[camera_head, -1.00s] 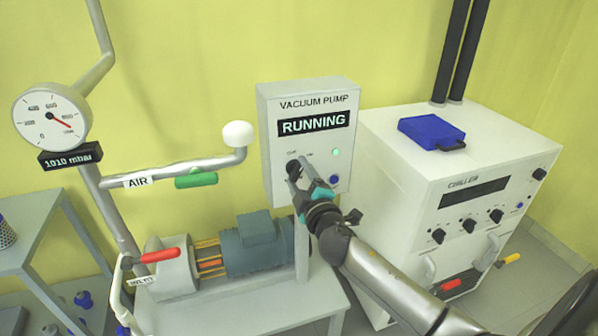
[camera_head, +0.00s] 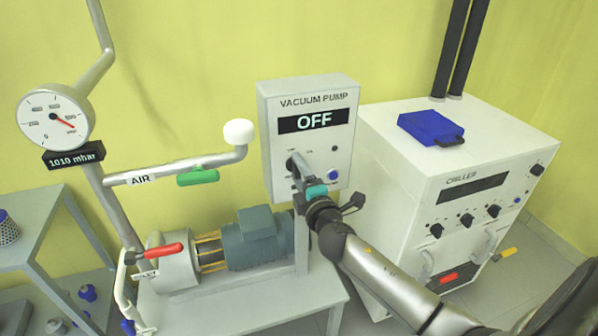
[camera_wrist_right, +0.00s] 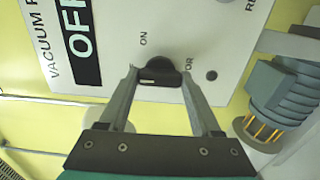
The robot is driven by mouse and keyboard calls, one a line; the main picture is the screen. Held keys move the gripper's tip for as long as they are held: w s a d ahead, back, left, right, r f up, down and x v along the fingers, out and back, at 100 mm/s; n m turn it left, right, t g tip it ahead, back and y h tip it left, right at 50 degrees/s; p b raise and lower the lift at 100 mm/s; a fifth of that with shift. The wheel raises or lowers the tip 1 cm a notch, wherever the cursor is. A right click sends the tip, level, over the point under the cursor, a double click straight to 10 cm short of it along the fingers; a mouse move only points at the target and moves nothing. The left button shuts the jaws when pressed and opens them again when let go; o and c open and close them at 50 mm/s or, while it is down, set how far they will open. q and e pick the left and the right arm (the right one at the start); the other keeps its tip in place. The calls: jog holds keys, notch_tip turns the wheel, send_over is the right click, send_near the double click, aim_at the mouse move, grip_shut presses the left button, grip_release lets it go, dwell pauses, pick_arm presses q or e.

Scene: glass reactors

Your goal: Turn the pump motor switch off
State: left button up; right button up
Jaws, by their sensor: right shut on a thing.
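The vacuum pump panel (camera_head: 308,125) is a grey box on the wall side with a black display (camera_head: 314,120) reading OFF. Its black motor switch (camera_head: 292,163) is at the lower left of the panel, partly hidden by my gripper in the head view. In the right wrist view the switch (camera_wrist_right: 160,72) sits between both fingers. My right gripper (camera_head: 299,168) is shut on the switch, with its fingertips close to the panel face. The same gripper shows in the wrist view (camera_wrist_right: 160,80). My left gripper is not in view.
The pump motor (camera_head: 256,240) stands on a grey table below the panel. The air pipe with a green handle (camera_head: 198,177) is left of the panel. The white chiller (camera_head: 440,215) stands right, with a blue case (camera_head: 430,128) on top.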

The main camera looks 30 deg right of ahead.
jog(key=o, duration=1.4)
jog(key=v, duration=1.5)
jog(key=shift+s+b, duration=0.15)
jog(key=shift+b, duration=0.25)
jog(key=s+a+f+m+g+y, duration=0.1)
jog(key=s+f+m+g, duration=0.25)
jog(key=f, duration=1.25)
jog(key=s+a+f+m+g+y, duration=0.15)
jog(key=s+f+g, duration=0.3)
jog(key=f, duration=1.05)
jog(key=s+a+f+m+g, duration=0.2)
jog(key=s+f, duration=0.4)
jog(key=s, duration=0.2)
jog(key=s+a+f+m+g+y, duration=0.1)
jog(key=s+a+f+m+g, duration=0.1)
jog(key=s+f, duration=0.4)
jog(key=s+a+f+m+g+y, duration=0.1)
jog(key=s+a+f+m+g, duration=0.2)
jog(key=s+f, duration=0.4)
jog(key=shift+s+a+m+g, duration=0.1)
jog(key=shift+s+m+g, duration=0.2)
jog(key=shift+s, duration=0.95)
jog(key=shift+s+m+g, duration=0.2)
jog(key=shift+s+g, duration=0.2)
jog(key=shift+s, duration=0.85)
